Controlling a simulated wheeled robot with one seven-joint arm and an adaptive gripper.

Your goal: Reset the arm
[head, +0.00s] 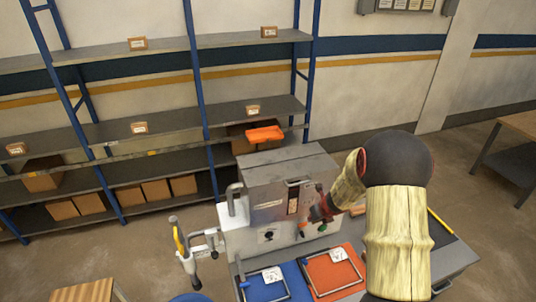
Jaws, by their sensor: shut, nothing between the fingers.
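My arm comes up from the lower right, bends at a dark round joint and reaches left. My gripper (318,212), dark and red, is at its end, in front of the right part of the grey washer (290,163). It is small in the picture, but it looks shut and no object shows in it. I cannot tell whether it touches the washer's front. The washer is a metal box with a dark round knob (267,236) on its front.
A blue tray (262,289) and an orange tray (333,272) lie in front of the washer. An orange object (265,134) is behind it. Blue-framed shelves (199,97) with cardboard boxes line the wall. A wooden table (83,290) is at lower left. Open floor lies at right.

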